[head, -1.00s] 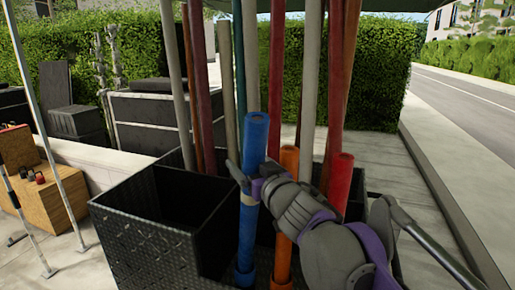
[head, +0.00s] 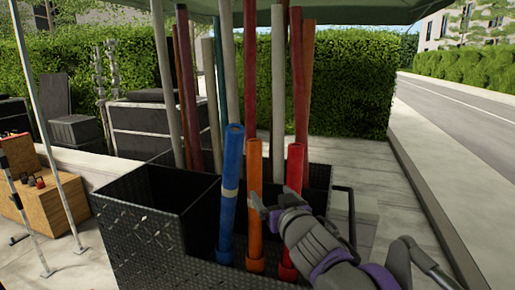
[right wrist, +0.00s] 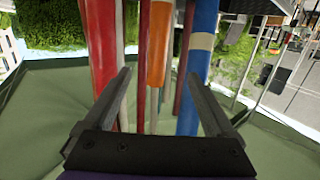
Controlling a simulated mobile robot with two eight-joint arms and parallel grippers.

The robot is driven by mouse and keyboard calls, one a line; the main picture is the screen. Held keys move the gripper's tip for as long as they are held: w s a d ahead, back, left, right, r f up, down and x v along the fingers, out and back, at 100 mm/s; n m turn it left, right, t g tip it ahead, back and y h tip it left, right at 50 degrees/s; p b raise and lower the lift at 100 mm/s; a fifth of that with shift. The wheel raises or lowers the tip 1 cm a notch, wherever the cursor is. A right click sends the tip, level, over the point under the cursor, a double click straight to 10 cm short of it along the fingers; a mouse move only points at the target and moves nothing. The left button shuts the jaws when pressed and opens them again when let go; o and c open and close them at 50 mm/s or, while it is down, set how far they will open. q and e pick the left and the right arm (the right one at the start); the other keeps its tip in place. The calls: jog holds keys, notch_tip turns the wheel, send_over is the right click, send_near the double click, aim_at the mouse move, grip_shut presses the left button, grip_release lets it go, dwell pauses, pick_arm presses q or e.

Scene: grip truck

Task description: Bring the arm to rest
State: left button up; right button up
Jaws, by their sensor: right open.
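My right gripper (head: 262,205) is open, with its fingers close to the orange tube (head: 254,180) in the head view. In the right wrist view the open gripper (right wrist: 158,76) faces the tubes. The orange tube (right wrist: 158,60) shows between the fingers, the blue tube (right wrist: 200,50) by the right finger and a red tube (right wrist: 103,50) by the left. The jaws hold nothing that I can see. The blue tube (head: 231,170) stands slightly tilted in the black rack, left of the orange tube. A red tube (head: 294,165) stands to its right. My left gripper is not in view.
The black textured rack (head: 130,235) has an empty-looking compartment at left. Several tall poles (head: 250,60) rise behind the short tubes, under a green canopy (head: 350,10). A wooden box (head: 55,205) stands at left. Pavement (head: 360,150) lies open at right.

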jog(key=s+d+f+m+g+h, duration=0.1)
jog(key=s+d+f+g+h, duration=0.1)
jog(key=s+d+f, duration=0.3)
jog(key=s+d+f+m+g+h, duration=0.1)
jog(key=s+d+f+h, duration=0.15)
jog(key=f, duration=0.55)
jog(key=s+d+f+m+g+h, duration=0.1)
jog(key=s+d+f+g, duration=0.15)
jog(key=d+f, duration=0.3)
jog(key=s+f+g, duration=0.5)
jog(key=s+f, duration=1.2)
jog(key=s, duration=0.1)
jog(key=shift+s+d+y, duration=0.3)
jog(key=shift+s+y, duration=0.05)
jog(key=shift+y, duration=0.1)
